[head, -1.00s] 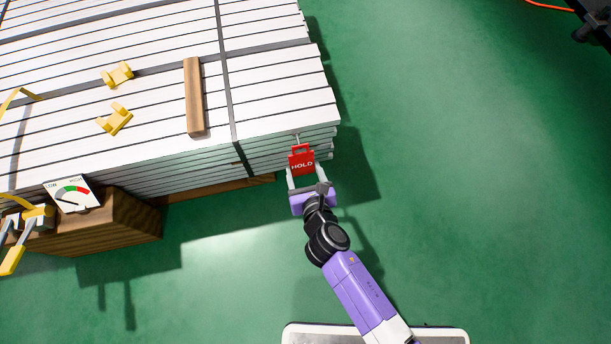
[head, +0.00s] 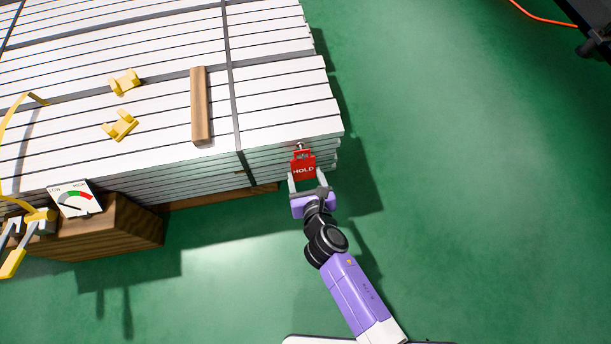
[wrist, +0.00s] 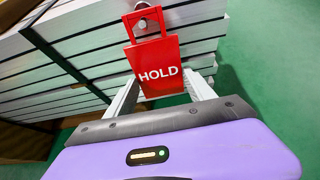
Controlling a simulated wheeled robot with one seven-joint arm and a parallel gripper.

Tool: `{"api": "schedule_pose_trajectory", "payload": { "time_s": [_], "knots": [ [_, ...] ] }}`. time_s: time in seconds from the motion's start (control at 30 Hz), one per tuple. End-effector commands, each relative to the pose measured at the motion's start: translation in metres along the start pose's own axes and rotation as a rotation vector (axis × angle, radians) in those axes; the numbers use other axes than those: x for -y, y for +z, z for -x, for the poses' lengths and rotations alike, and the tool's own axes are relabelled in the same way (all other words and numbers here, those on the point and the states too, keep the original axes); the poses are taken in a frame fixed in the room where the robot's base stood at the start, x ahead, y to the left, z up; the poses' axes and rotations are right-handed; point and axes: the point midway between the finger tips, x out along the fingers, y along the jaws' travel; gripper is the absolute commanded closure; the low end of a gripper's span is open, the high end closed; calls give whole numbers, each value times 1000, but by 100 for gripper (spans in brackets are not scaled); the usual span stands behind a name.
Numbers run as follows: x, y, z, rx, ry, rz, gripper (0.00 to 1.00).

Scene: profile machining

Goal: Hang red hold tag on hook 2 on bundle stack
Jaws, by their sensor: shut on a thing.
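The red HOLD tag (head: 304,168) is upright at the front corner of the bundle stack (head: 270,122). My gripper (head: 308,180) is shut on the tag, one finger on each side. In the wrist view the tag (wrist: 158,70) sits between the fingers of my gripper (wrist: 164,90), with its square loop on top. A small metal hook (head: 300,147) projects from the stack face at the loop. In the wrist view its metal end shows in the loop opening. I cannot tell whether the loop rests on the hook. No hook number is readable.
A wooden batten (head: 200,105) and two yellow blocks (head: 125,82) lie on the stack. A dial gauge (head: 75,199) stands on a wooden block (head: 115,228) at left, near yellow-handled clamps (head: 14,262). The green floor (head: 460,190) at right is clear.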

Motion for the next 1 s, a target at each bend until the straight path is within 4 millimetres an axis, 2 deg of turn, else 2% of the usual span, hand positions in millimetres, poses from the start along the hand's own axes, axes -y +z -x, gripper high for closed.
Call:
{"api": "schedule_pose_trajectory", "payload": {
  "time_s": [0.23, 0.27, 0.37, 0.4, 0.77, 1.0],
  "knots": [
    [1, -4, 0, -6, -2, 1, 70],
    [1, -4, 0, -6, -2, 1, 35],
    [1, -4, 0, -6, -2, 1, 16],
    [0, -3, 0, -5, -1, 1, 12],
    [0, -1, 5, -3, -1, 1, 12],
    [0, 1, 42, -4, 0, 3, 12]
  ]
}}
